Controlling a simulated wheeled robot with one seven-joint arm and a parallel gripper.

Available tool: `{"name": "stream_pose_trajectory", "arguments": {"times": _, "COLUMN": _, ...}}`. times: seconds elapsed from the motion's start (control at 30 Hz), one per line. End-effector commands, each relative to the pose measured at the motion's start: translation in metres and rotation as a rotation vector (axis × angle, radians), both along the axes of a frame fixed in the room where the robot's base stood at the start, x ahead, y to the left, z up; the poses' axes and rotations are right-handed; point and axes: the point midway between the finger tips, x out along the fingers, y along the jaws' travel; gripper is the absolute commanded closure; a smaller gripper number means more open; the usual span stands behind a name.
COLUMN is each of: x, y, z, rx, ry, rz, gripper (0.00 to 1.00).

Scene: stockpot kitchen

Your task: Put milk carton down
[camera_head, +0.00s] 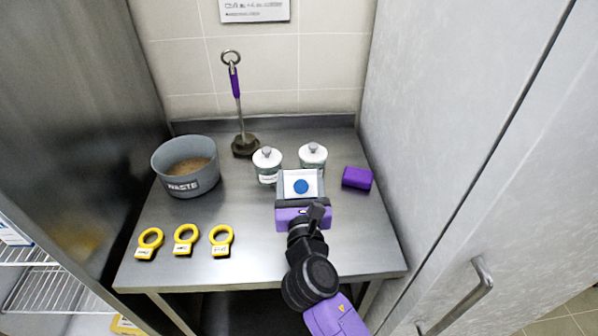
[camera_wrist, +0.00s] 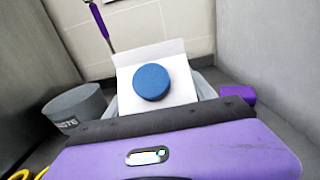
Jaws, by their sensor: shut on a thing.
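The milk carton is a white box with a round blue cap (camera_head: 301,187), seen from above in the head view. It also fills the middle of the wrist view as a white top with the blue cap (camera_wrist: 151,82). My gripper (camera_head: 301,197) is shut on the carton, with a finger along each side of it. The carton is over the right-middle part of the steel table (camera_head: 205,260). My gripper hides its lower part, so I cannot tell whether it touches the table.
Two white lidded jars (camera_head: 267,165) (camera_head: 313,157) stand just behind the carton. A purple block (camera_head: 357,178) is to its right. A grey waste bowl (camera_head: 186,168) and a long-handled tool (camera_head: 238,110) are to the left. Several yellow rings (camera_head: 186,240) lie at the front left.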

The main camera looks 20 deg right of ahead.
Motion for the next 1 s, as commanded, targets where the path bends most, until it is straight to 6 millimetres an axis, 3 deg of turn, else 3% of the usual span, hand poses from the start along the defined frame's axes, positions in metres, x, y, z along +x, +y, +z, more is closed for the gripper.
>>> {"name": "stream_pose_trajectory", "arguments": {"times": 0.47, "x": 0.0007, "y": 0.0005, "z": -0.0025, "rx": 0.000, "ry": -0.007, "rz": 0.002, "gripper": 1.00}}
{"name": "stream_pose_trajectory", "arguments": {"times": 0.5, "x": 0.0002, "y": 0.0003, "z": -0.0056, "rx": 0.001, "ry": -0.001, "rz": 0.001, "gripper": 0.31}}
{"name": "stream_pose_trajectory", "arguments": {"times": 0.57, "x": 0.0002, "y": 0.0002, "z": -0.0055, "rx": 0.001, "ry": -0.001, "rz": 0.001, "gripper": 0.19}}
{"name": "stream_pose_trajectory", "arguments": {"times": 0.6, "x": 0.0002, "y": 0.0002, "z": -0.0055, "rx": 0.001, "ry": -0.001, "rz": 0.001, "gripper": 0.15}}
{"name": "stream_pose_trajectory", "arguments": {"times": 1.0, "x": -0.0026, "y": 0.0013, "z": -0.0027, "rx": 0.000, "ry": 0.000, "rz": 0.001, "gripper": 0.15}}
